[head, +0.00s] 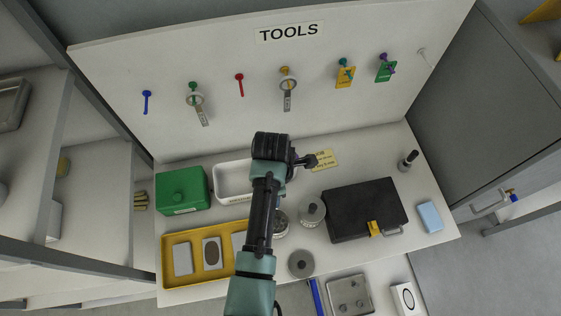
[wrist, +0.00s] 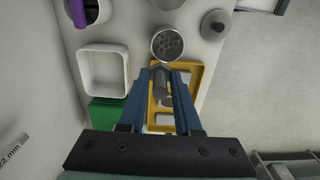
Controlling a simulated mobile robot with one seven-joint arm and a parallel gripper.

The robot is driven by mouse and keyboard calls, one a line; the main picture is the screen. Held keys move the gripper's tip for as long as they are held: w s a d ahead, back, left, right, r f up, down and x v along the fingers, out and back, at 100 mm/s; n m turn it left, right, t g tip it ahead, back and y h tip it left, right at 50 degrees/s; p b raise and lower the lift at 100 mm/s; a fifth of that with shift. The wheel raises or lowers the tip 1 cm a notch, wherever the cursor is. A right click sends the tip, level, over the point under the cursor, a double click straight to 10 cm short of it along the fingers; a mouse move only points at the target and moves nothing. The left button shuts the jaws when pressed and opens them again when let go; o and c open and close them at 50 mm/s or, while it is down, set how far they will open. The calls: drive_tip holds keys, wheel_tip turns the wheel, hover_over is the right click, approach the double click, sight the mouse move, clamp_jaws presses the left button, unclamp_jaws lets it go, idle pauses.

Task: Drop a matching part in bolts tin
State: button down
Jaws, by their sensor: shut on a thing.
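In the wrist view my gripper (wrist: 165,80) is shut on a small grey part (wrist: 160,84), whose exact shape is hard to tell. Just beyond the fingertips is an open round tin (wrist: 168,43) with several small pieces in it. The held part looks apart from this tin. In the head view this tin (head: 281,226) is partly hidden by my arm. Another round tin (head: 311,211) stands to its right, and a lidded tin (head: 301,263) with a dark knob is nearer. I cannot read which tin is for bolts. My fingertips are hidden in the head view.
A yellow tray (head: 167,283) with grey pieces, a green box (head: 183,190) and a white bin (head: 232,167) are on the left. A black case (head: 365,210) and a blue block (head: 429,216) are on the right. Tools hang on the back board (head: 210,60).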

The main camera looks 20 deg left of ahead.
wheel_tip(320, 180, down, 10)
drive_tip(key=b, duration=1)
drive_tip(key=shift+s, duration=0.15)
drive_tip(key=shift+r+p, duration=0.1)
drive_tip(key=shift+p, duration=0.3)
idle(0.4)
drive_tip(key=shift+f+b, duration=1.95)
drive_tip(key=shift+f, duration=0.75)
drive_tip(key=c, duration=0.5)
unclamp_jaws()
drive_tip(key=shift+r, duration=0.15)
wheel_tip(320, 180, up, 9)
drive_tip(key=p, duration=0.9)
